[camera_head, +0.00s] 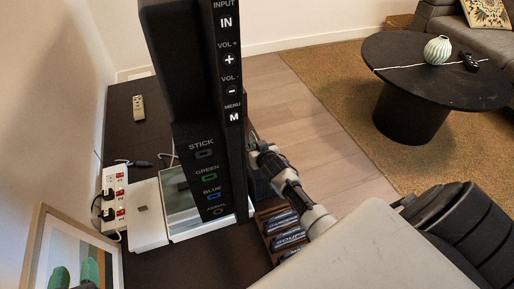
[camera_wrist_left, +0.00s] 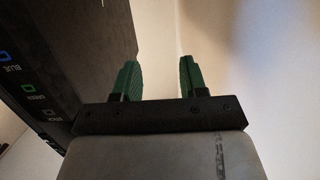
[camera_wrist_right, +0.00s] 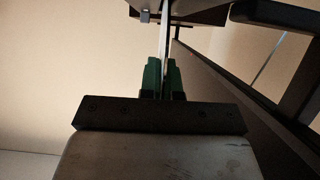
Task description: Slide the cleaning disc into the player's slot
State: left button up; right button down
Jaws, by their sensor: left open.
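My left gripper (camera_wrist_left: 157,80) is open and empty, close beside the black labelled panel (camera_wrist_left: 70,50). My right gripper (camera_wrist_right: 163,75) has its green fingers close together on a thin pale strip (camera_wrist_right: 165,35), which appears to be the cleaning disc seen edge-on. In the head view neither set of fingertips shows clearly, and the disc's face is not visible. A flat white box (camera_head: 147,222) with a small grey square on top lies left of the panel. I cannot tell whether it is the player, and no slot can be made out.
The tall black panel (camera_head: 205,150) blocks much of the dark cabinet top. A remote (camera_head: 139,107), a power strip (camera_head: 113,200) and a picture frame (camera_head: 65,255) are on the left. A rack of labelled cases (camera_head: 286,228) stands right of the panel. A round table (camera_head: 425,80) stands farther off.

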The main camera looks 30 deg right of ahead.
pick_arm(q)
jog(key=shift+w+d+r+t, duration=0.15)
jog(key=shift+d+r+t, duration=0.05)
jog(key=shift+r+t, duration=0.3)
pick_arm(e)
jog(key=shift+f, duration=0.2)
pick_arm(q)
jog(key=shift+r, duration=0.1)
pick_arm(e)
jog(key=shift+f+b, duration=0.45)
jog(key=shift+b, duration=0.05)
pick_arm(q)
jog(key=shift+w+d+r+t+h, duration=0.15)
jog(key=shift+r+t+h, duration=0.1)
jog(key=shift+r+t, duration=0.3)
jog(key=shift+w+d+r+t+h, duration=0.1)
jog(key=shift+r+t+h, duration=0.15)
jog(key=shift+r+t, duration=0.3)
pick_arm(e)
jog(key=shift+f, duration=0.1)
pick_arm(q)
jog(key=shift+r, duration=0.3)
pick_arm(e)
jog(key=shift+f, duration=0.15)
